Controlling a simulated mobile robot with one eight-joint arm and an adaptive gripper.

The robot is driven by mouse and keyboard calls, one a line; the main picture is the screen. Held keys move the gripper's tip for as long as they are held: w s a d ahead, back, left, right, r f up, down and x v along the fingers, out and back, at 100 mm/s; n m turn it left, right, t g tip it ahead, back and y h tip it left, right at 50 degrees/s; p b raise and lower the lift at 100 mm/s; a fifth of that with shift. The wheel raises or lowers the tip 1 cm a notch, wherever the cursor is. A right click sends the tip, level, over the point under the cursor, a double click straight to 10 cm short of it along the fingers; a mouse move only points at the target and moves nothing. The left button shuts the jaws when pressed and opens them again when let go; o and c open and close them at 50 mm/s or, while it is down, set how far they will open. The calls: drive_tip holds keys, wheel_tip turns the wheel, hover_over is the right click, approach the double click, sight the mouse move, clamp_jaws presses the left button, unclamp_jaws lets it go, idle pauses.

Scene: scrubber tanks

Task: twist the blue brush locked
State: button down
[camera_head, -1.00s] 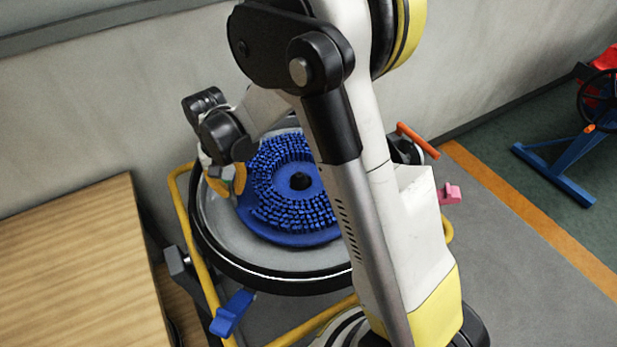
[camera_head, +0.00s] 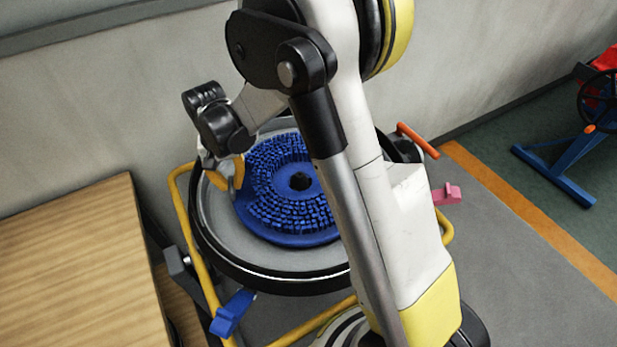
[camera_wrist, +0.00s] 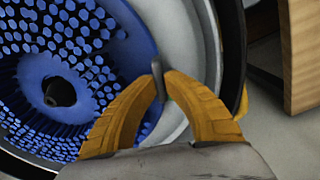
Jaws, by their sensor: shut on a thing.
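The blue brush (camera_head: 290,238) is a round disc with blue bristle tufts and a dark centre hub. It lies in the grey round tank deck (camera_head: 222,235) with a black rim. My arm hides its right side in the head view. My gripper (camera_head: 238,178) is at the brush's upper left edge. In the wrist view the brush (camera_wrist: 75,62) fills the left side. My gripper's orange fingers (camera_wrist: 160,82) are shut on the brush's rim, with a small grey piece between the tips.
A wooden table (camera_head: 75,265) stands at the left, close to the yellow tube frame (camera_head: 205,290). A blue lever (camera_head: 232,312), an orange handle (camera_head: 418,140) and a pink lever (camera_head: 447,195) stick out around the tank. The wall is close behind.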

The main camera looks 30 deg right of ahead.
drive_tip(key=shift+w+d+m, duration=0.25)
drive_tip(key=shift+w+m, duration=0.15)
drive_tip(key=shift+w, duration=0.2)
drive_tip(key=shift+w+d+m, duration=0.25)
drive_tip(key=shift+w+m, duration=0.1)
drive_tip(key=shift+w, duration=0.2)
drive_tip(key=shift+w+d+m, duration=0.25)
drive_tip(key=shift+w+m, duration=0.1)
drive_tip(key=shift+w, duration=0.2)
drive_tip(key=shift+w+d, duration=0.1)
drive_tip(key=shift+w, duration=0.1)
drive_tip(key=shift+w+m, duration=0.1)
drive_tip(key=shift+m, duration=0.2)
drive_tip(key=shift+w+d+m, duration=0.5)
drive_tip(key=shift+w, duration=0.2)
drive_tip(key=c, duration=1.4)
unclamp_jaws()
drive_tip(key=shift+c, duration=0.2)
drive_tip(key=shift+f, duration=0.1)
